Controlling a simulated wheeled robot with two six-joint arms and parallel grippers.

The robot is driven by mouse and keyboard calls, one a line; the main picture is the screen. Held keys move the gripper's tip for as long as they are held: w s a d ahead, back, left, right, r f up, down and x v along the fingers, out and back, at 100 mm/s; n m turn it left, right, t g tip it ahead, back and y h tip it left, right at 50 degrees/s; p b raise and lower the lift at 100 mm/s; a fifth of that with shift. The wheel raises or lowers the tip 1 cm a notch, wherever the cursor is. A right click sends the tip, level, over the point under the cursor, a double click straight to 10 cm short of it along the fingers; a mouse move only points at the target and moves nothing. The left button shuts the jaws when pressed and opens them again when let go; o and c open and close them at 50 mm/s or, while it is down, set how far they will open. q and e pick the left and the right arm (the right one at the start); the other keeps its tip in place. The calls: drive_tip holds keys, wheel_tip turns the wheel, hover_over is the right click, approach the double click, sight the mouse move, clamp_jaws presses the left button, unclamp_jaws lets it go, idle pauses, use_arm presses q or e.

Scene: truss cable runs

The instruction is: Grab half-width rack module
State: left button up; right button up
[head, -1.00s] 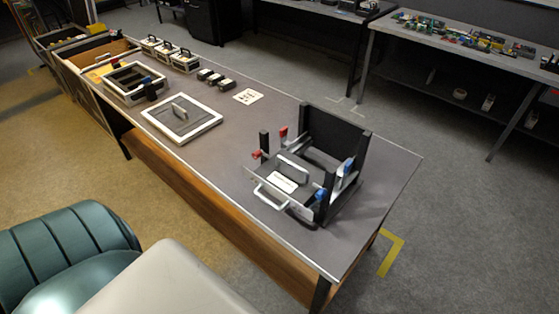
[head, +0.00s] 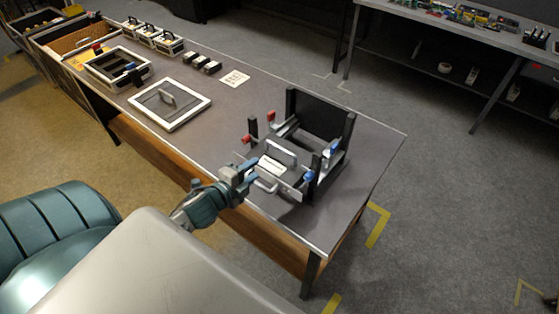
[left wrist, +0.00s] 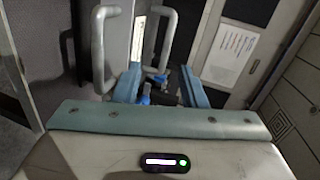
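A grey module (head: 283,172) with a white label, a top handle and a front pull handle (head: 266,186) sits in a black frame (head: 318,122) with red and blue clamps near the table's right end. I cannot tell whether it is half-width. My left gripper (head: 250,174) is at the module's front edge, close to the pull handle. In the left wrist view its two blue fingers (left wrist: 161,86) are apart with no object clearly held. Two curved metal handles (left wrist: 103,48) stand up beyond them. Contact cannot be told. My right gripper is not in view.
A framed panel with a handle (head: 170,103) lies left of the frame on the table (head: 235,115). Several small handled boxes (head: 143,33), black blocks (head: 205,63) and a white card (head: 234,79) are farther back. The table's right end is clear.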

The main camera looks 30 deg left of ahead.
sight(280, 149)
use_arm(q)
drive_tip(key=shift+w+d+r+m+t+h, duration=0.1)
drive_tip(key=shift+w+r+m+t+h, duration=0.3)
drive_tip(key=shift+w+m, duration=0.4)
drive_tip(key=shift+w+d+f+b, duration=0.1)
drive_tip(key=shift+w+f, duration=0.05)
drive_tip(key=shift+w, duration=0.65)
drive_tip(key=shift+w+d+f+b, duration=0.1)
drive_tip(key=shift+w+f, duration=0.1)
drive_tip(key=shift+w, duration=0.6)
drive_tip(key=shift+w+d+f+b, duration=0.1)
drive_tip(key=shift+w+f, duration=0.05)
drive_tip(key=shift+w, duration=0.65)
drive_tip(key=shift+w+d+f+p, duration=0.1)
drive_tip(key=shift+w+f+p, duration=0.2)
drive_tip(key=shift+w, duration=0.9)
drive_tip(key=shift+w+d+f+p, duration=0.1)
drive_tip(key=shift+w+f, duration=0.3)
drive_tip(key=shift+w, duration=0.8)
drive_tip(key=shift+s, duration=0.1)
drive_tip(key=shift+c, duration=0.5)
clamp_jaws()
drive_tip(key=shift+r, duration=0.1)
